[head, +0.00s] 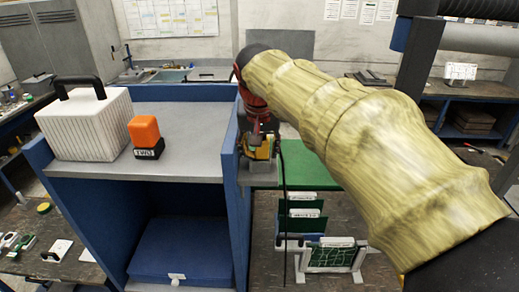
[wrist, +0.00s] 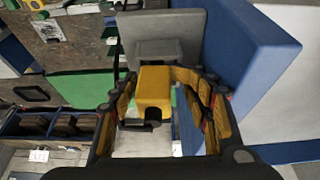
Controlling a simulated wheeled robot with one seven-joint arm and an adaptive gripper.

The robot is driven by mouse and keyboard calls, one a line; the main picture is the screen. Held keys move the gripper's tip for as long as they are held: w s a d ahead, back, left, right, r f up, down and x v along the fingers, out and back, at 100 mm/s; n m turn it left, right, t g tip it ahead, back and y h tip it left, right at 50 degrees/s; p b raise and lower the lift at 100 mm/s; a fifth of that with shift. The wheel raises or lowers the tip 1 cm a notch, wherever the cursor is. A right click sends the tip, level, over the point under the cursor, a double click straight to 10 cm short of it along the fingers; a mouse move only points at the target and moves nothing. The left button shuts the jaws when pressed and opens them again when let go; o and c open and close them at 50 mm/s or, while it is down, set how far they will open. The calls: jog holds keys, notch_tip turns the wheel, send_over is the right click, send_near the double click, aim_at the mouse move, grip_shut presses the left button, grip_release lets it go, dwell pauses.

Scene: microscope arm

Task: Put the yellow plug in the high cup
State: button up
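In the wrist view the yellow plug (wrist: 154,88) sits between the two finger ends of my gripper (wrist: 153,80). The fingers come in on both sides of it and appear to be shut on it. A dark notch shows at its near end. A grey block (wrist: 160,49) lies just beyond the plug; I cannot tell whether it is the high cup or whether the plug touches it. In the head view my gripper (head: 260,146) is beside the blue cabinet's right wall, over a small grey ledge (head: 258,175); the plug is hard to make out there.
An orange block on a black base marked TWO (head: 146,138) stands on the grey cabinet top (head: 195,165), beside a white ribbed case (head: 84,125) with a black handle. The blue wall (wrist: 250,50) rises close to my gripper's right. Green panels (head: 302,210) stand below my arm.

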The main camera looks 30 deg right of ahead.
jog(key=shift+r, duration=0.15)
jog(key=shift+r, duration=0.2)
jog(key=v, duration=1.2)
jog(key=shift+r, duration=0.45)
jog(key=s+a+f+n+y, duration=0.1)
jog(key=s+a+f+n, duration=0.1)
jog(key=s+f, duration=0.3)
jog(key=s+a+f+n+t, duration=0.1)
jog(key=s+a+f, duration=0.4)
jog(key=f, duration=0.6)
jog(key=s+a+f+n+t+y, duration=0.1)
jog(key=s+a+f+n, duration=0.2)
jog(key=s+f, duration=0.3)
notch_tip(320, 180, down, 2)
jog(key=shift+a+f+n+y, duration=0.1)
jog(key=shift+a+n+y, duration=0.25)
jog(key=shift+a, duration=0.4)
jog(key=shift+s, duration=0.1)
notch_tip(320, 180, down, 25)
jog(key=b, duration=2.5)
